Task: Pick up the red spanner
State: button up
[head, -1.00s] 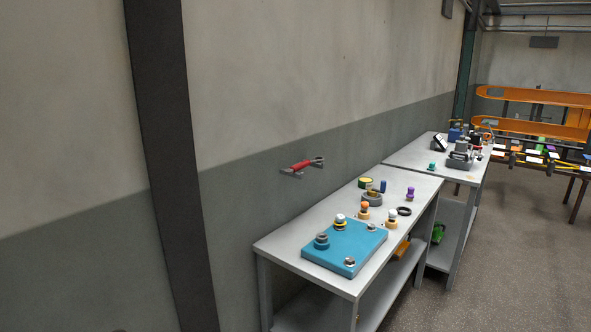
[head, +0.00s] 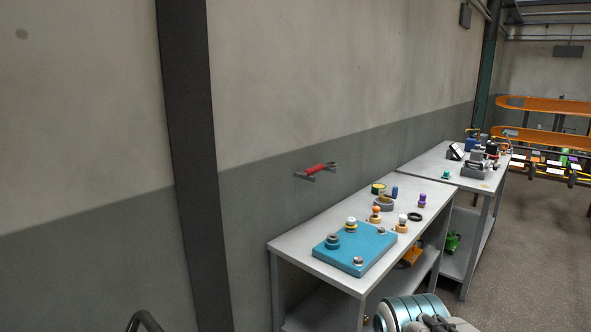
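The red spanner (head: 318,169) has a red handle and grey metal ends. It is on the grey lower part of the wall, above the back edge of the near workbench (head: 292,249), and lies nearly level with its right end slightly higher. A rounded, silvery part of my arm shows at the bottom edge, in front of the near workbench. My gripper itself is not in view, and nothing covers the spanner.
A blue board (head: 340,259) with small round parts lies on the near workbench. Several small coloured parts stand behind it. A second workbench (head: 430,168) with devices adjoins it. A dark pillar (head: 190,150) stands left. Open floor (head: 530,260) lies right.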

aim_at(313, 170)
jog(key=i, duration=1.55)
